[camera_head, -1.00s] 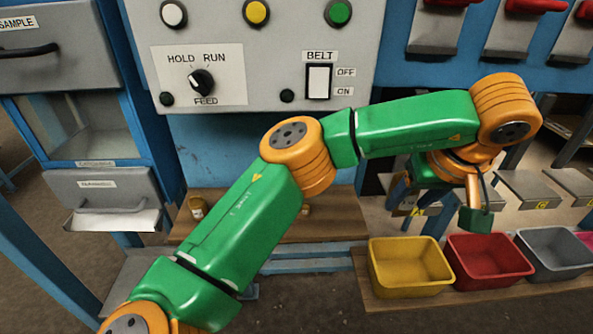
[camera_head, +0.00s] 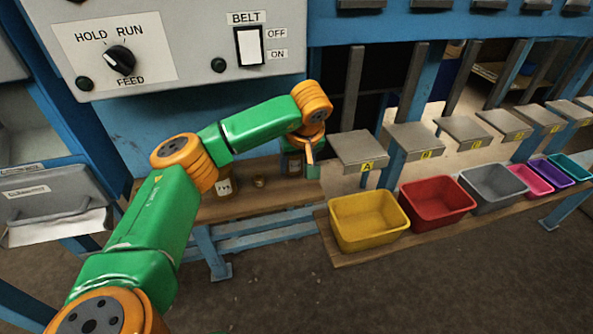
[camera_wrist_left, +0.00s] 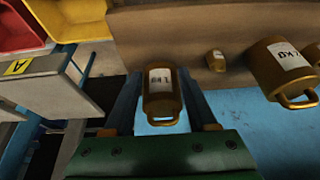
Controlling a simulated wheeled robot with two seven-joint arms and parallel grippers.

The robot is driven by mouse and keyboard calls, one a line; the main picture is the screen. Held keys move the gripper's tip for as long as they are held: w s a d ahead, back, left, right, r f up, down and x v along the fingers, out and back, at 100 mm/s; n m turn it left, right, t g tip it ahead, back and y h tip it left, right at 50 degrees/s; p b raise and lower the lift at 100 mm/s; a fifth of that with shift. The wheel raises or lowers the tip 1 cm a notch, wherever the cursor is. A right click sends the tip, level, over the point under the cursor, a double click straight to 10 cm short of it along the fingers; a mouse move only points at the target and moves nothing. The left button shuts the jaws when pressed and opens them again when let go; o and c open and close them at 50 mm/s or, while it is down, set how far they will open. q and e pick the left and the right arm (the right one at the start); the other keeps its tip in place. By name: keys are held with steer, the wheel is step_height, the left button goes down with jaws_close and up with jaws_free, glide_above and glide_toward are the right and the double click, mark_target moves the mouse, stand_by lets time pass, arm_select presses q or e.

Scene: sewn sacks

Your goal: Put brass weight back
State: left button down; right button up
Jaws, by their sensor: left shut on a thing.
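A brass weight (camera_wrist_left: 162,100) with a white label and a loop handle sits between the fingers of my left gripper (camera_wrist_left: 160,108) in the left wrist view. The gripper is shut on it. In the head view my left gripper (camera_head: 297,164) is at the right end of the wooden shelf (camera_head: 282,196), and the held weight is mostly hidden there. A larger labelled brass weight (camera_head: 224,186) and a small one (camera_head: 259,182) stand on the shelf to its left. The wrist view also shows the large weight (camera_wrist_left: 281,64) and the small one (camera_wrist_left: 217,61). My right gripper is not in view.
A yellow bin (camera_head: 368,242), a red bin (camera_head: 437,222) and a grey bin (camera_head: 493,205) stand on a low board at the right, with smaller bins beyond. A grey control panel (camera_head: 195,75) is above the shelf. Grey lettered plates (camera_head: 360,150) are right of the gripper.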

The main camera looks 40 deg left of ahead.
arm_select(q)
step_height(320, 180, down, 3)
steer(key=shift+r, duration=0.2)
steer(key=c, duration=0.6)
jaws_free()
steer(key=shift+d+f, duration=0.1)
steer(key=shift+c, duration=0.2)
steer(key=o, duration=0.4)
steer(key=shift+s, duration=0.15)
steer(key=shift+o, duration=0.2)
